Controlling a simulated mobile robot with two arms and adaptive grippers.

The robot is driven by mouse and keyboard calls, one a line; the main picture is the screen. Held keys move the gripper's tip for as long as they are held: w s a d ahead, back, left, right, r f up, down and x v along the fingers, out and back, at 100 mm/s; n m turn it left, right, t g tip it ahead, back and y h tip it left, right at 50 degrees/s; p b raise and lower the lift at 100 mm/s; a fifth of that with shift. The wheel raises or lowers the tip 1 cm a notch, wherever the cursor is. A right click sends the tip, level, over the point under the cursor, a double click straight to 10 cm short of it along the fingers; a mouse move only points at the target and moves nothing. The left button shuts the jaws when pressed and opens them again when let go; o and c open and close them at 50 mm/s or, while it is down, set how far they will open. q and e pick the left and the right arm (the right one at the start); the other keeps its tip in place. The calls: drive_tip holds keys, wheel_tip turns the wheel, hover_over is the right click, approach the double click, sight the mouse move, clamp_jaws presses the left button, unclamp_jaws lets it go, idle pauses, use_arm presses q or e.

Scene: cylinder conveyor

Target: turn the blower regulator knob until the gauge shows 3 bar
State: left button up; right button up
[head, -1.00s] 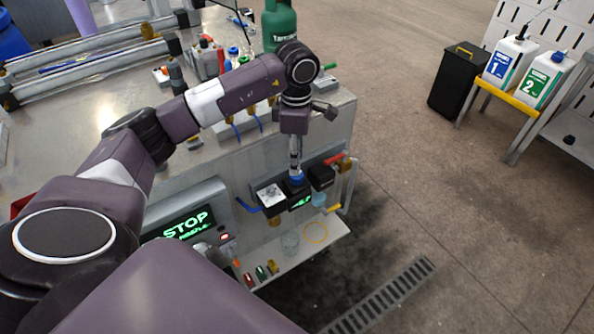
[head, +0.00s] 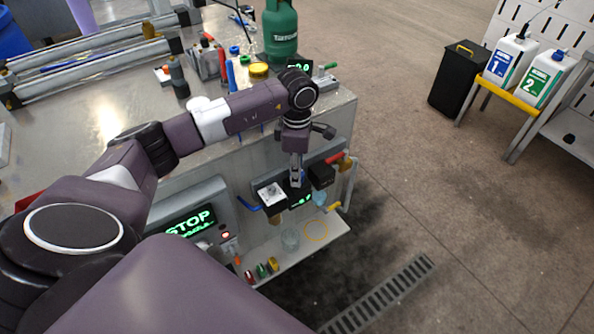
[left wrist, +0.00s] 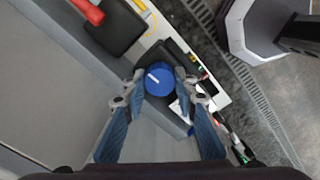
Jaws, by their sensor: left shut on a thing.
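The blue regulator knob (left wrist: 159,80) with a white pointer line shows in the left wrist view. The fingers of my left gripper (left wrist: 161,87) are on both sides of it, shut on it. In the head view my left gripper (head: 296,178) points down at the regulator block on the machine's front, and its fingers mostly hide the knob. The gauge display (head: 301,200) just below has green digits, partly covered and too small to read. My right gripper is not in view.
A white-faced box (head: 271,194) and a dark block with a red lever (head: 322,176) flank the regulator. A STOP screen (head: 189,221) is at left.

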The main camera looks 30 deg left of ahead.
use_arm(q)
drive_tip(key=shift+n, duration=0.4)
drive_tip(key=n+b, duration=0.1)
drive_tip(key=n, duration=0.3)
drive_tip(key=n+b, duration=0.1)
drive_tip(key=n, duration=0.9)
drive_tip(key=shift+r, duration=0.1)
drive_tip(key=shift+n, duration=2.2)
drive_tip(key=shift+w, duration=0.1)
drive_tip(key=o, duration=0.9)
